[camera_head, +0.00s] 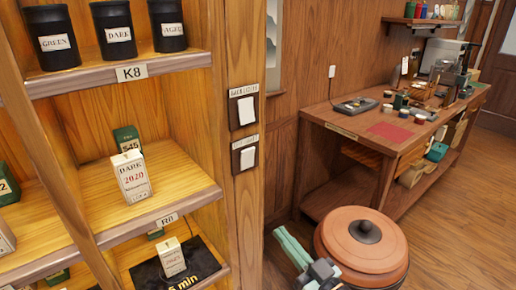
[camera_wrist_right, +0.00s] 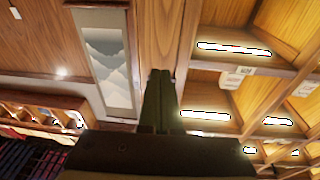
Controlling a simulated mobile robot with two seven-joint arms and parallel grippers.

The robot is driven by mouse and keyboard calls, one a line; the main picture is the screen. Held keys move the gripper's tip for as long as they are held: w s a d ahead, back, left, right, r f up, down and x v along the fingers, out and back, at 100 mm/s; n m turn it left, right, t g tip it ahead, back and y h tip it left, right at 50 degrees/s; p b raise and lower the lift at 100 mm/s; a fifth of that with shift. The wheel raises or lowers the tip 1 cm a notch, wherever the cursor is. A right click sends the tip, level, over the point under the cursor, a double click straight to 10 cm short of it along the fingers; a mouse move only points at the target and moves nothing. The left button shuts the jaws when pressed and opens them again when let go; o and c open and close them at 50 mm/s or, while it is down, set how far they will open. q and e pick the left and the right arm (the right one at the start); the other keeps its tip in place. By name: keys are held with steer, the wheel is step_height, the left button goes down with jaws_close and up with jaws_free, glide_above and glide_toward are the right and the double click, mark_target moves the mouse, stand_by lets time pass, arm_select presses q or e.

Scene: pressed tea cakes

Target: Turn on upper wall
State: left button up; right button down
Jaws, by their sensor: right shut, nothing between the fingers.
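The upper wall switch (camera_head: 243,107) is a white rocker on a dark plate with a paper label above it, on the wooden post beside the shelves. A lower switch (camera_head: 245,157) of the same kind sits beneath it. My right gripper (camera_head: 280,236), with green fingers, is low and right of both switches, apart from them. In the right wrist view its fingers (camera_wrist_right: 160,75) are shut with nothing between them. That view shows shelves and a hanging scroll, and I cannot make out the switches there. My left gripper is not in view.
Shelves with black jars (camera_head: 118,32) and boxed tea (camera_head: 132,176) stand at left. A large round pot with a brown lid (camera_head: 362,240) is close to my right gripper. A wooden workbench (camera_head: 335,119) runs along the right wall. The floor at far right is clear.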

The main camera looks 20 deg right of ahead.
mark_target(247, 115)
arm_select(q)
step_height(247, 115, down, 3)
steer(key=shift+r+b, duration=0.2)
steer(key=shift+b, duration=0.55)
arm_select(e)
step_height(247, 115, up, 15)
steer(key=s+d+n+t+y, duration=0.1)
steer(key=s+t+y, duration=0.1)
steer(key=t+y, duration=0.1)
steer(key=shift+t+y, duration=0.3)
steer(key=shift+t, duration=0.6)
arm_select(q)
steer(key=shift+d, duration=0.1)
arm_select(e)
steer(key=shift+w+r, duration=0.1)
steer(key=shift+w, duration=0.05)
